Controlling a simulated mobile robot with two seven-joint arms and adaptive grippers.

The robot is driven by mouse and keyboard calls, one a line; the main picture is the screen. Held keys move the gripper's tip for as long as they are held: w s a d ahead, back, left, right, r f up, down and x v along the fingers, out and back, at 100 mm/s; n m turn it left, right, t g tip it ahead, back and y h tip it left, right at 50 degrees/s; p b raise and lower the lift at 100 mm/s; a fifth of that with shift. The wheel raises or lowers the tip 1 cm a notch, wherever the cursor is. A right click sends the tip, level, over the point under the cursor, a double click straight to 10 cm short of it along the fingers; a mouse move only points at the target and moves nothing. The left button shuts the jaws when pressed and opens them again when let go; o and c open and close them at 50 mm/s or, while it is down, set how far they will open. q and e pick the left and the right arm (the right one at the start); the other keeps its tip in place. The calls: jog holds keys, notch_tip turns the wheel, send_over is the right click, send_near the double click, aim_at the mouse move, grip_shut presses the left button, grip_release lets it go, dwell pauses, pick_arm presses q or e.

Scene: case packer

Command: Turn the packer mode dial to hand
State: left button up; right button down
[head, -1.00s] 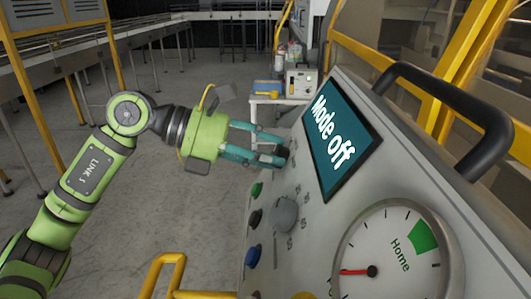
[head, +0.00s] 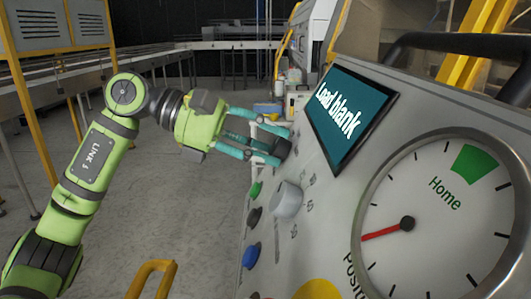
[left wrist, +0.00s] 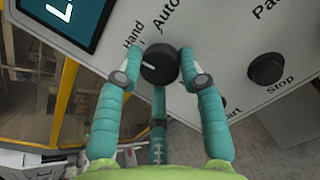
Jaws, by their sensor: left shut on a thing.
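The packer mode dial is a round black knob (left wrist: 160,65) in the left wrist view, with a short white mark on its left part. The labels Hand (left wrist: 132,34) and Auto (left wrist: 166,20) stand on the panel just above it. My left gripper (left wrist: 160,75) is shut on the dial, with fingers on its left and right sides and a third finger below. In the head view my left gripper (head: 282,146) reaches the panel from the left, and its fingers mostly hide the dial. The screen (head: 346,115) reads "Load blank". My right gripper is not in view.
The sloped grey panel (head: 330,205) also carries a large grey knob (head: 287,199), a green button (head: 255,191), a blue button (head: 250,257) and a Home gauge (head: 440,215). A black Stop button (left wrist: 266,69) lies right of the dial. A black handle (head: 460,45) runs along the top.

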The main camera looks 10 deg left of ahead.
pick_arm(q)
jog(key=shift+m, duration=0.6)
jog(key=o, duration=1.1)
jog(key=v, duration=1.2)
